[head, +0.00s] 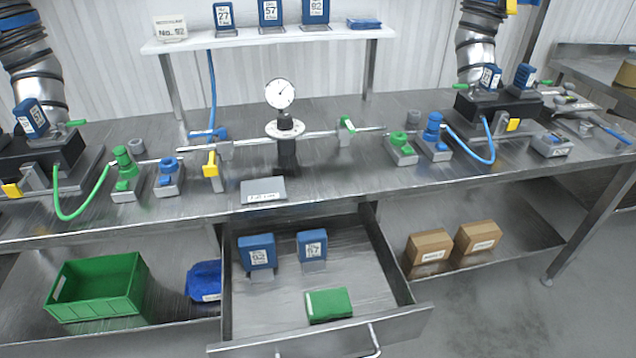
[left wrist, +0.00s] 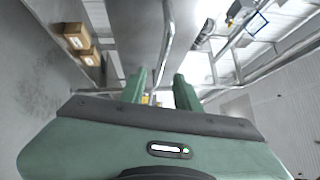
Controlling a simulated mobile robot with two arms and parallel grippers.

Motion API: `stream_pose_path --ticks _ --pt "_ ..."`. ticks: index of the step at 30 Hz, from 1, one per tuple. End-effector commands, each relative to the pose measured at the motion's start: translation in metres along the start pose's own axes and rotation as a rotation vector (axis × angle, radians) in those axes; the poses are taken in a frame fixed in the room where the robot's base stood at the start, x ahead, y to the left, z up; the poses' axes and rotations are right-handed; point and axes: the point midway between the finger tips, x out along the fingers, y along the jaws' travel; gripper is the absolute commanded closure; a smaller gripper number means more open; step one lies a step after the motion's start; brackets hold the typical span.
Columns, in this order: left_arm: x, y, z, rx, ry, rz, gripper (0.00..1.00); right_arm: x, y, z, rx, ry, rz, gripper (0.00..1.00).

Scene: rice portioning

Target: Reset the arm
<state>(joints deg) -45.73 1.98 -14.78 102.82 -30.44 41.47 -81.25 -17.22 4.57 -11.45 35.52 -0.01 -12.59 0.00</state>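My left gripper (left wrist: 160,88) shows in the left wrist view. Its two green fingers stand apart with nothing held between them, only distant background. Neither gripper nor arm shows in the head view, and my right gripper is in neither view.
The metal bench (head: 340,185) carries a pressure gauge (head: 280,94), valves and hoses. An open drawer (head: 258,318) juts out below, holding blue packs and a green pack (head: 329,305). A green crate (head: 97,287) and cardboard boxes (head: 429,247) sit on the lower shelf. Boxes also show in the left wrist view (left wrist: 78,36).

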Motion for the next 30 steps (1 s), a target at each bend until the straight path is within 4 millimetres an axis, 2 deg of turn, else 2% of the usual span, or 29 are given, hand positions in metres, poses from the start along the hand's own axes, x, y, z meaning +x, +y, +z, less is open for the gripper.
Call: stream_pose_path --ticks 2,5,8,11,12,14,15,17,18,20,21,24,27,30 --pt "0.000 0.002 0.000 -0.007 -0.001 0.006 0.68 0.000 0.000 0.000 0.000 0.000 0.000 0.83" --pt "-0.002 0.022 0.002 -0.068 -0.010 0.058 0.68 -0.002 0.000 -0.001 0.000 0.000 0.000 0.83" --pt "-0.010 0.070 0.005 -0.213 -0.040 0.182 0.68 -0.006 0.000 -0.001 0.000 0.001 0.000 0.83" --pt "-0.030 0.138 0.009 -0.427 -0.115 0.364 0.68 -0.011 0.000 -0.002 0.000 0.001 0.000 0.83" --pt "-0.042 0.167 0.011 -0.519 -0.159 0.442 0.68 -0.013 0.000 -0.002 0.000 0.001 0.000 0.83" --pt "-0.063 0.208 0.014 -0.655 -0.239 0.557 0.68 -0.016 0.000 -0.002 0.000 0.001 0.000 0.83" --pt "-0.080 0.234 0.015 -0.744 -0.302 0.631 0.68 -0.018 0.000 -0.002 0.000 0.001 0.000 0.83" --pt "-0.107 0.270 0.018 -0.875 -0.413 0.739 0.68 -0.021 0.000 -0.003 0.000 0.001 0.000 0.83" --pt "-0.129 0.293 0.020 -0.959 -0.499 0.809 0.68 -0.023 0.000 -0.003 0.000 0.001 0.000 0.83" --pt "-0.162 0.322 0.022 -1.081 -0.642 0.904 0.68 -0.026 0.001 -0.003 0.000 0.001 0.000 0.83" --pt "-0.185 0.338 0.023 -1.155 -0.745 0.961 0.68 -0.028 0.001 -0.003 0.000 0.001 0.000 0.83" --pt "-0.240 0.366 0.024 -1.304 -1.005 1.070 0.68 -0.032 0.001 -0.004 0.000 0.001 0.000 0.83" --pt "-0.284 0.380 0.022 -1.400 -1.232 1.131 0.68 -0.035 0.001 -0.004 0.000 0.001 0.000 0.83" --pt "-0.311 0.384 0.020 -1.450 -1.382 1.156 0.68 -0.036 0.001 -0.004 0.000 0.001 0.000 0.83"
